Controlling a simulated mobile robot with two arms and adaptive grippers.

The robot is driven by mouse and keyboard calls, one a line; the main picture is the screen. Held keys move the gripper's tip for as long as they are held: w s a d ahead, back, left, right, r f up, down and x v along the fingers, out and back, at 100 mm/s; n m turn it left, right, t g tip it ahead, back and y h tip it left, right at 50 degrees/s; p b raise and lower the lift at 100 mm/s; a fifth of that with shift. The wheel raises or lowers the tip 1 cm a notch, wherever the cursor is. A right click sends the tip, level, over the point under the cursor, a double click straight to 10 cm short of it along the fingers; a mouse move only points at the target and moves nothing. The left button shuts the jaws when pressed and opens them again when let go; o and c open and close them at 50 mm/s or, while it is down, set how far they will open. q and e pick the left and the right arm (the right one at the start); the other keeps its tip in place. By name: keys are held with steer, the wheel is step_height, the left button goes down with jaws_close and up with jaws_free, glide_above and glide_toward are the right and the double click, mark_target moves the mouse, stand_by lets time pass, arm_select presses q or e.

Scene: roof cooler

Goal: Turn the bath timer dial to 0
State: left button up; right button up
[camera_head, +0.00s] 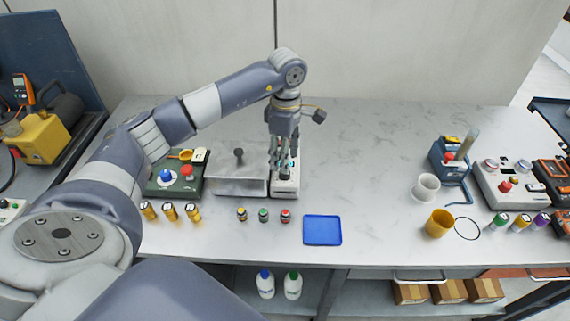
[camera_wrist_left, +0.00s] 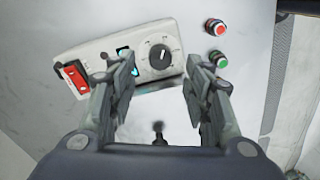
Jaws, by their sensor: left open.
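The bath timer dial (camera_wrist_left: 160,56) is a dark round knob on a pale ring of marks. It sits on a white control box (camera_wrist_left: 100,62), which also carries a red switch and a small lit display. In the head view the control box (camera_head: 285,185) stands at the right end of the metal bath, partly hidden by my gripper. My left gripper (camera_wrist_left: 160,78) is open and empty, pointing down over the box. Its fingers are on either side of the dial in the wrist view; contact cannot be told. The dial's exact setting is too small to read.
The lidded bath (camera_head: 225,183) with a dark knob adjoins the box. A blue tray (camera_head: 322,230) lies at the front right. The middle and right of the table up to the white cup (camera_head: 425,188) are clear.

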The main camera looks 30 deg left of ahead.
arm_select(q)
steer(key=shift+s+f+p, duration=0.1)
steer(key=shift+f+p, duration=0.35)
steer(key=shift+f, duration=2.1)
steer(key=c, duration=1.1)
